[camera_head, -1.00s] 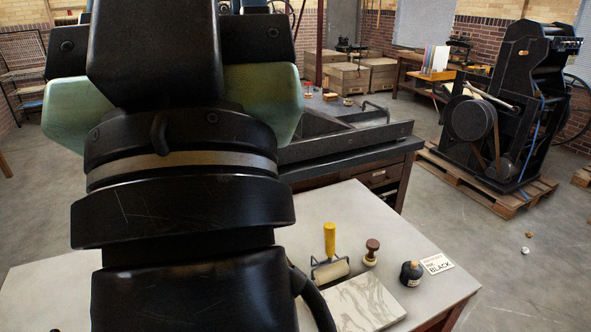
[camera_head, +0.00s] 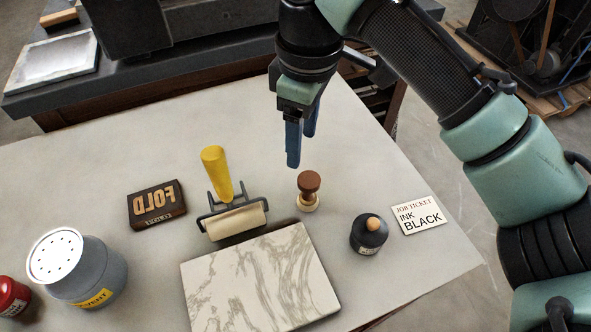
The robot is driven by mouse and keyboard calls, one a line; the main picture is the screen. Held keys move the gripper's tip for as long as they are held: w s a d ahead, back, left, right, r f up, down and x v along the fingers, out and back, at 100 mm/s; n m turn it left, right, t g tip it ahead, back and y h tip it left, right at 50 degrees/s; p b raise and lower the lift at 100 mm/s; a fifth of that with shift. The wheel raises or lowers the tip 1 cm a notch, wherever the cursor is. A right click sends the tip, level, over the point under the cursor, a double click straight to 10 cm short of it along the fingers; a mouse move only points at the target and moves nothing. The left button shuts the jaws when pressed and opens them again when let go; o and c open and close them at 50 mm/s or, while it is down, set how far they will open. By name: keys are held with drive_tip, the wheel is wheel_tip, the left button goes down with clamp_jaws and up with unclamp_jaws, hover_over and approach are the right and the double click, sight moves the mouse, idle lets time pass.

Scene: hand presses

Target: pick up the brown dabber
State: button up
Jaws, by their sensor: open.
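The brown dabber (camera_head: 308,187) stands upright on the pale table, with a round brown knob on top and a pale base. It is right of the yellow-handled roller and behind the marble slab. My gripper (camera_head: 300,150) points down with its blue fingers above the table, a little behind and above the dabber in the picture. The fingers are open and nothing shows between them. They are apart from the dabber.
A roller with a yellow handle (camera_head: 217,172) stands left of the dabber. A marble slab (camera_head: 262,278) lies in front. A black ink bottle (camera_head: 369,236) and a job ticket (camera_head: 418,215) are right. A FOLD block (camera_head: 157,205), solvent can (camera_head: 92,275) and red can (camera_head: 10,297) are left.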

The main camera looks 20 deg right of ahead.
sight(310, 181)
drive_tip(key=f, duration=0.1)
drive_tip(key=s+d+f, duration=0.1)
drive_tip(key=shift+s+d+f+g, duration=0.1)
drive_tip(key=shift+d+f+g, duration=0.1)
drive_tip(key=shift+f+g, duration=0.15)
wheel_tip(310, 181, down, 5)
drive_tip(key=shift+a+f+b, duration=0.1)
drive_tip(key=shift+a+b, duration=0.05)
drive_tip(key=shift+b, duration=0.5)
wheel_tip(310, 181, down, 6)
drive_tip(key=shift+r+b, duration=0.25)
drive_tip(key=shift+b, duration=0.3)
clamp_jaws()
